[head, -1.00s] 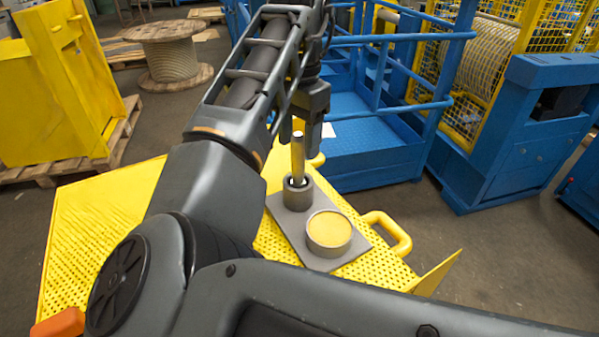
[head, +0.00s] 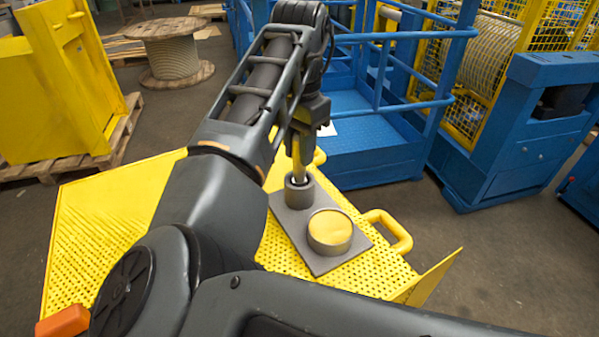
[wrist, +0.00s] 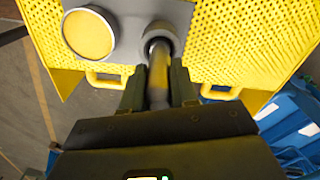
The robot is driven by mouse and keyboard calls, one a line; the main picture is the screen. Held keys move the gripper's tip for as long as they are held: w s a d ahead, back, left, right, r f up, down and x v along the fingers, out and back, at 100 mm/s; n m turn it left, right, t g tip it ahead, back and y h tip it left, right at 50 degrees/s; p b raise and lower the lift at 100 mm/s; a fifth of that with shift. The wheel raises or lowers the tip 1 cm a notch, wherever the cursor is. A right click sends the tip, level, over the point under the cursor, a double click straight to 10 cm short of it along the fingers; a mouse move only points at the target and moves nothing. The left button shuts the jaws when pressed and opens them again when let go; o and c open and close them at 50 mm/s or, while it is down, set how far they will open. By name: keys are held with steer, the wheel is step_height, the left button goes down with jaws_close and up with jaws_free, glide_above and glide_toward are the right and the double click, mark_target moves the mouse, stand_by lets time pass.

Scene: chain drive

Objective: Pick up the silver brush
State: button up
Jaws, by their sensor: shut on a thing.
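The silver brush (head: 299,172) stands upright in a grey cylindrical holder (head: 298,194) on a grey base plate. My gripper (head: 302,150) has come down over the brush from above and is shut on its upper part. In the wrist view the brush (wrist: 158,70) runs between the two dark fingers (wrist: 157,85), its far end inside the holder's ring (wrist: 157,35). The brush's lower end is hidden in the holder.
A round grey tin with a yellow top (head: 330,232) stands on the same plate (head: 318,262), beside the holder. The perforated yellow table (head: 100,225) has a handle (head: 392,232) at its right edge. Blue railings (head: 390,110) stand behind.

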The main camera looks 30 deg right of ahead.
jaws_close()
steer(key=shift+r, duration=0.1)
